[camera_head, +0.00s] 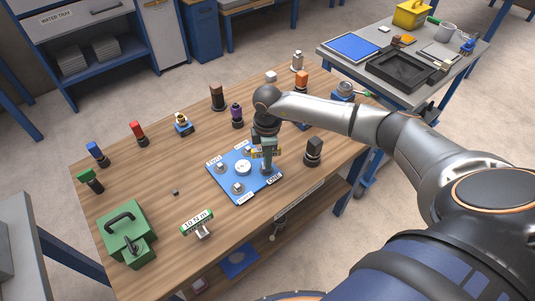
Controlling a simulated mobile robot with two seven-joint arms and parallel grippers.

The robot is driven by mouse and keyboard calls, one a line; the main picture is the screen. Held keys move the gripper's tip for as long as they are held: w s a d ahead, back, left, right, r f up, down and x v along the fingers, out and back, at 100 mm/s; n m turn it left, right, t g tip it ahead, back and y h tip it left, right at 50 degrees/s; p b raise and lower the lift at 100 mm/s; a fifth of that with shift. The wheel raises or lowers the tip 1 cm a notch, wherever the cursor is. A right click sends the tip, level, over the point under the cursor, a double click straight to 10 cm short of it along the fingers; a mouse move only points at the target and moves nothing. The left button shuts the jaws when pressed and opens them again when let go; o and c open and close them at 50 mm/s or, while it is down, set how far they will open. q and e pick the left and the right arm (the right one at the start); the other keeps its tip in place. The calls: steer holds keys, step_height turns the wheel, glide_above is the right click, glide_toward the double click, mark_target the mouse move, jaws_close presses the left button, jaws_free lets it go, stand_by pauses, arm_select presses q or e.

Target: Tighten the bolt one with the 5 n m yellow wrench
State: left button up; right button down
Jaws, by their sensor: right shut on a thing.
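A blue plate (227,184) lies on the wooden table, with several bolts and small white corner labels. The labels are too small to read surely. My right gripper (266,140) points down over the plate's right side. It is shut on an upright tool with a yellow label (259,153), apparently the yellow wrench. The tool's lower end is at the bolt (267,170) near the right corner; I cannot tell whether it is seated. The gripper and tool partly hide that bolt and its surroundings. My left gripper is not in view.
A 10 N m tag on a stand (197,222) is at the front edge. A green case (127,235) stands front left. Several coloured items line the back. A grey side table (400,50) stands back right.

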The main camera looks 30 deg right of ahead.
steer(key=m, duration=0.2)
steer(key=shift+s+a+f+m, duration=0.1)
steer(key=shift+f+m, duration=0.05)
steer(key=shift+m, duration=0.25)
steer(key=c, duration=1.2)
jaws_free()
steer(key=shift+m, duration=0.4)
steer(key=o, duration=0.5)
jaws_close()
steer(key=shift+r, duration=3.15)
